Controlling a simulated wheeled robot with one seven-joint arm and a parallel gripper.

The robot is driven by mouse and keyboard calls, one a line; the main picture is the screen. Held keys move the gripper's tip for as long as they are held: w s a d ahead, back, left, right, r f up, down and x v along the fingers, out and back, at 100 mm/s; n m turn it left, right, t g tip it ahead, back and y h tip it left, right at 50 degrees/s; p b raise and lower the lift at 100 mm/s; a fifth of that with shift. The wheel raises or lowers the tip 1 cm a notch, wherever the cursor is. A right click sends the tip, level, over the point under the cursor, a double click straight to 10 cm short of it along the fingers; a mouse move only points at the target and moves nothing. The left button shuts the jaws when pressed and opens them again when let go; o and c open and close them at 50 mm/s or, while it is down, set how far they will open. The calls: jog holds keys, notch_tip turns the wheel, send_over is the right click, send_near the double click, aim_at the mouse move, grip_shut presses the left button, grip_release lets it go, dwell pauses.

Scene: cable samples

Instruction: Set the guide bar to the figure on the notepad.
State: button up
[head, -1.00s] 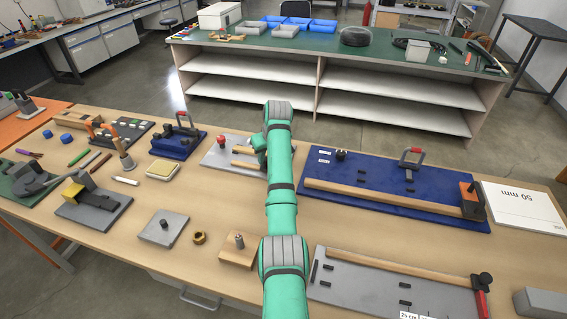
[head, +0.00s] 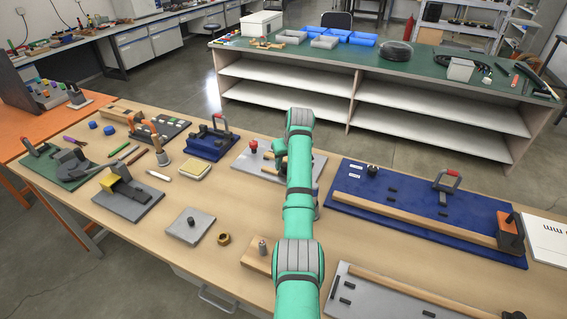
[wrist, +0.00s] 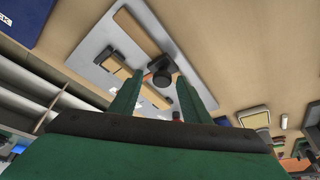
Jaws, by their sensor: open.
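The notepad (head: 549,243) is a white sheet at the right edge in the head view, cut off, with only "mm" readable and upside down. Near it, a blue board (head: 345,208) carries a long wooden bar (head: 415,220) with an orange and dark block (head: 510,232) at its right end. I cannot tell for sure which bar is the guide bar. My gripper (wrist: 160,80) is open over a grey plate (wrist: 95,45) with wooden strips (wrist: 138,32) and a dark round knob (wrist: 160,76). The knob shows between the fingers, and contact cannot be told. My arm hides part of this plate in the head view.
A light grey board (head: 350,292) with another wooden bar lies at the front right. A wooden block with a metal pin (head: 258,256), a brass ring (head: 224,239) and a small grey plate (head: 188,227) lie left of my arm. Several other fixtures crowd the left.

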jog(key=a+v, duration=0.1)
jog(key=v, duration=0.9)
jog(key=shift+r, duration=0.3)
